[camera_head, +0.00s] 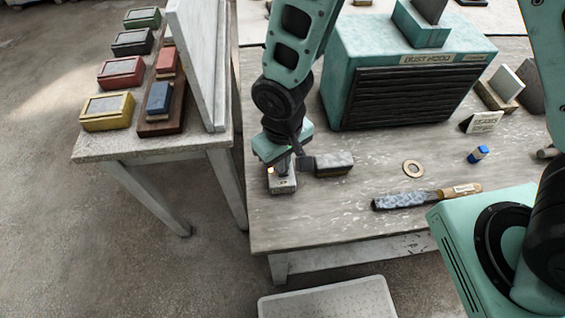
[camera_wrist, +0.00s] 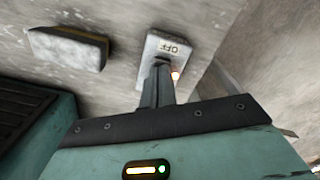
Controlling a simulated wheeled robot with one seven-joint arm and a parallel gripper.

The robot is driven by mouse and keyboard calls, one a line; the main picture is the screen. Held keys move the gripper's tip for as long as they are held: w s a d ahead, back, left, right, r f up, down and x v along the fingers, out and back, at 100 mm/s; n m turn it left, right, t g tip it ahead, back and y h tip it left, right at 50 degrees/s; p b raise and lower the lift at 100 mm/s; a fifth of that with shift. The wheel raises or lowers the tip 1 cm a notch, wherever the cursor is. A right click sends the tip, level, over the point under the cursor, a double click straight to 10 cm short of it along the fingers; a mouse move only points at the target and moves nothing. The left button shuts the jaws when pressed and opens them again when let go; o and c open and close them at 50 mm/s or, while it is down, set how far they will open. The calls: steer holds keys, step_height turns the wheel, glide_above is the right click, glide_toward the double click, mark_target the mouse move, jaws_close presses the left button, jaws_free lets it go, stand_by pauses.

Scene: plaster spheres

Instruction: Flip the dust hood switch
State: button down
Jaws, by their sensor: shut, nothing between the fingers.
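The teal dust hood (camera_head: 405,80) with a dark slatted front and a "DUST HOOD" label stands at the back of the workbench. A small grey switch box (camera_head: 283,184) sits near the bench's left front corner. In the wrist view the switch box (camera_wrist: 184,45) shows the word "OFF" and a small glowing orange-red light. My gripper (camera_head: 286,165) points down at the switch box from above. In the wrist view its shut fingers (camera_wrist: 161,65) reach the box beside the light and hide part of its face. I cannot tell whether they touch the rocker.
A grey-topped block (camera_head: 333,164) lies close right of the switch box. A ring (camera_head: 413,169), a blue-capped item (camera_head: 478,155) and a brush-like tool (camera_head: 425,198) lie farther right. The side table (camera_head: 150,148) at left holds coloured boxes. The bench front strip is mostly clear.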

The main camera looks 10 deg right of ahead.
steer(key=shift+f, duration=0.2)
steer(key=shift+r, duration=0.1)
steer(key=shift+r+p, duration=2.7)
steer(key=shift+r, duration=0.8)
steer(key=s+d+r+n+b, duration=0.1)
steer(key=s+d+r, duration=0.3)
steer(key=r, duration=0.3)
steer(key=s+d+r+n+b, duration=0.1)
steer(key=s+d+r+b, duration=0.1)
steer(key=s+d+r, duration=0.2)
steer(key=s+r, duration=0.3)
steer(key=shift+s+r+y, duration=0.15)
steer(key=shift+r+y, duration=0.15)
steer(key=shift+r, duration=0.1)
